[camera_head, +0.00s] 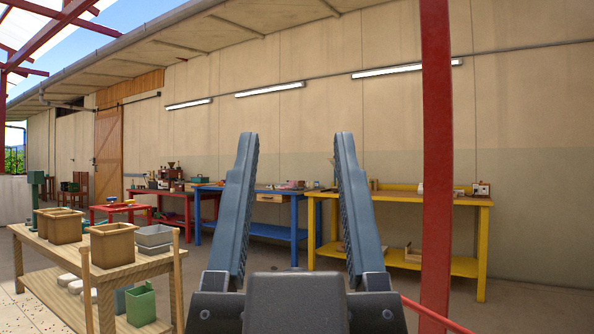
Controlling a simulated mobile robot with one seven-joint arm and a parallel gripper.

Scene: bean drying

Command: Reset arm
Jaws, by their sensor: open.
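My gripper (296,140) shows large in the lower middle of the head view. Its two blue-grey fingers point up and stand well apart, with nothing between them. It is in open air in front of the workbenches and touches nothing that I can see. The rest of my arm is out of view below.
A wooden table (135,265) at the left holds brown boxes (112,244) and grey trays (154,236); a green bin (140,303) is on its lower shelf. Red (176,193), blue (268,231) and yellow (462,268) benches line the wall. A red post (436,170) stands right.

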